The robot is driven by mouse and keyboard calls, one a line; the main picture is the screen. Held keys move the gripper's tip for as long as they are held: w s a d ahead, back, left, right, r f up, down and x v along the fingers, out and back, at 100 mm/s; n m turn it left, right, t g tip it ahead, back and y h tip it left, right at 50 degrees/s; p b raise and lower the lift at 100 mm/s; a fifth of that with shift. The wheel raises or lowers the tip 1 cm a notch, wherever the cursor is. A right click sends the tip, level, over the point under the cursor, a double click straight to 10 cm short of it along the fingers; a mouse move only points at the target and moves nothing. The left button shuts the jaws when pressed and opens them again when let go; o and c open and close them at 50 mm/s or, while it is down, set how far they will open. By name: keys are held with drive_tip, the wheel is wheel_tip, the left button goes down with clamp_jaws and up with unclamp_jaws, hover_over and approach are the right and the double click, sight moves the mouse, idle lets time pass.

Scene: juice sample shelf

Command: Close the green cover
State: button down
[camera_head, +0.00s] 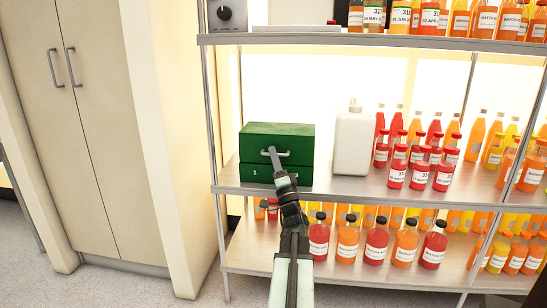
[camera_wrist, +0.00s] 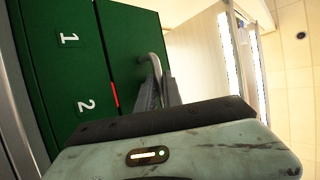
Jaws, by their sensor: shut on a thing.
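A green box (camera_head: 252,171) stands on the middle shelf at the left, with the numbers 1 and 2 on its lower front. Its green cover (camera_head: 290,131) is the upper part and has a grey metal handle (camera_head: 270,152). In the wrist view the cover (camera_wrist: 127,25) lies along a dark seam beside the numbered front (camera_wrist: 62,75); a short red strip shows at the seam. I cannot tell whether the seam is fully shut. My gripper (camera_head: 276,162) is at the cover's front, and its fingers (camera_wrist: 157,90) are shut on the handle (camera_wrist: 152,62).
A white bottle (camera_head: 353,142) stands just right of the box. Several red and orange juice bottles (camera_head: 418,174) fill the shelf further right, and more stand on the shelves above and below. A shelf post (camera_head: 209,120) and a cream cabinet (camera_head: 80,130) are at the left.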

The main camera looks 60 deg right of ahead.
drive_tip(key=c, duration=1.8)
unclamp_jaws()
drive_tip(key=shift+w+d+f, duration=0.1)
drive_tip(key=b+v, duration=0.5)
drive_tip(key=v, duration=0.3)
